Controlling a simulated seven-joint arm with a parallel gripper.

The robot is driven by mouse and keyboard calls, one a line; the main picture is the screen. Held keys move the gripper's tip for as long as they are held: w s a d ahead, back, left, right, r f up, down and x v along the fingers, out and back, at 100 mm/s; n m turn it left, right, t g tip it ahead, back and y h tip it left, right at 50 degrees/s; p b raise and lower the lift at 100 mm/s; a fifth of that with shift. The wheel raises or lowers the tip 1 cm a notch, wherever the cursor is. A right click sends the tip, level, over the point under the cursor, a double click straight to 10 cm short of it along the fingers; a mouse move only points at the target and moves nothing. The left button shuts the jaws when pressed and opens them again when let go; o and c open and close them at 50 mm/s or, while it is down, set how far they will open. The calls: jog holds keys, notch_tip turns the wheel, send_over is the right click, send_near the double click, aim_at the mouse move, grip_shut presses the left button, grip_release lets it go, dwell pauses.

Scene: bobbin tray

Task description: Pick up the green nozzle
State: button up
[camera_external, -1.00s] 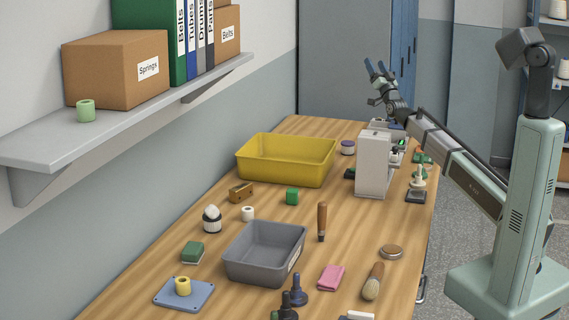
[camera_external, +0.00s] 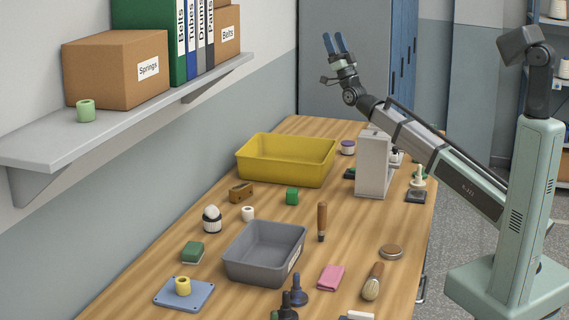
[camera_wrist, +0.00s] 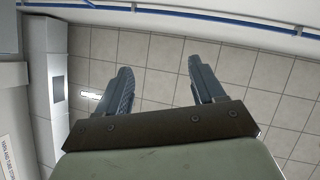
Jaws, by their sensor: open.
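My gripper (camera_external: 333,42) is raised high above the back of the table, fingers pointing up and apart, with nothing between them. The wrist view shows the same two open fingers (camera_wrist: 160,82) against a tiled surface. No part is plainly recognisable as a green nozzle. A pale green hollow cylinder (camera_external: 86,110) stands upright on the wall shelf at the left, far from my gripper. The wrist view shows no green object.
A yellow bin (camera_external: 285,180), a grey bin (camera_external: 250,265) and a white machine (camera_external: 372,165) stand on the wooden table. The shelf (camera_external: 60,150) holds boxes and binders. A wooden-handled tool (camera_external: 322,220), brush (camera_external: 373,281) and pink cloth (camera_external: 331,278) lie around the grey bin.

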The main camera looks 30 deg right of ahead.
jog(key=w+a+f+m+g+h, duration=0.1)
jog(key=w+f+m+g+h, duration=0.15)
jog(key=f+m, duration=0.35)
jog(key=w+a+f+m+g+h, duration=0.1)
jog(key=f+m+h, duration=0.2)
jog(key=f+m, duration=0.35)
jog(key=m+g+y, duration=1.1)
jog(key=m+g, duration=0.3)
send_over(298, 191)
jog(key=w+v, duration=0.1)
jog(key=v, duration=0.5)
notch_tip(298, 191, down, 28)
jog(key=shift+g, duration=0.25)
notch_tip(298, 191, down, 8)
jog(key=shift+s+f, duration=0.1)
jog(key=shift+f, duration=0.1)
jog(key=shift+x, duration=3.8)
jog(key=shift+r, duration=0.15)
